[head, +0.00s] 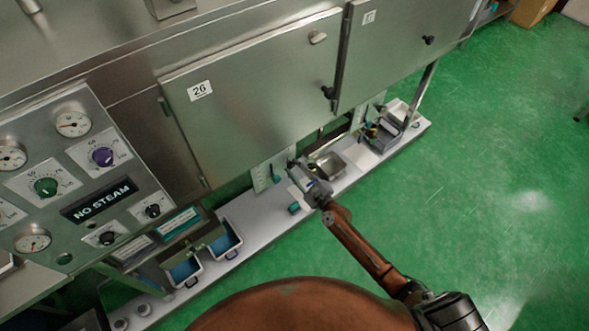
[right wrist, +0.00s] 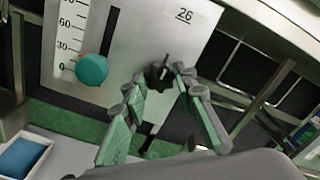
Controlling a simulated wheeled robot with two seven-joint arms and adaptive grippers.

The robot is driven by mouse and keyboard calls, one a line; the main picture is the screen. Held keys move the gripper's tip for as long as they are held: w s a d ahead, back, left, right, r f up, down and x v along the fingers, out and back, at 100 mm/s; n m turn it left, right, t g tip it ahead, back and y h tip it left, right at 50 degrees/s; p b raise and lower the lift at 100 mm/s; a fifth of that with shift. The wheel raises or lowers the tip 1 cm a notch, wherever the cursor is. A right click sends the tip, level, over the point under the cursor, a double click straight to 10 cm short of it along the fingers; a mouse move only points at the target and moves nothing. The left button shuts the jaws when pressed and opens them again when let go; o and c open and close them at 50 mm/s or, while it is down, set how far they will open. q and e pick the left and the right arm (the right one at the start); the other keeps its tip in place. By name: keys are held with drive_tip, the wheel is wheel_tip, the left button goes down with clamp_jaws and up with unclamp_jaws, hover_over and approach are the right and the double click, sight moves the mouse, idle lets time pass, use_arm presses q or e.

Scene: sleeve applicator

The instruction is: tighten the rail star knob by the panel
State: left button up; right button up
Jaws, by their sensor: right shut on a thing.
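The rail star knob (right wrist: 157,76) is dark and lobed and sits between the fingertips of my right gripper in the right wrist view. My right gripper (right wrist: 158,84) is shut on it, with one green-padded finger on each side. In the head view my right gripper (head: 297,167) reaches the front of the bench below cabinet 26, and the knob is too small to make out there. The panel (right wrist: 140,30) is a pale plate with a printed scale, a dark slot and a round teal knob (right wrist: 91,70). My left gripper is not in view.
A white shelf (head: 257,218) runs along the bench's foot. It carries blue-lined bins (head: 226,240), a metal pan (head: 328,165) and a grey caddy (head: 383,134). A gauge panel (head: 75,180) stands at the left. The green floor (head: 500,150) at the right is clear.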

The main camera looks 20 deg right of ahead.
drive_tip(key=o, duration=1.2)
drive_tip(key=shift+c, duration=0.2)
drive_tip(key=shift+s, duration=0.15)
drive_tip(key=v, duration=1.1)
drive_tip(key=shift+s, duration=0.4)
drive_tip(key=shift+d, duration=0.15)
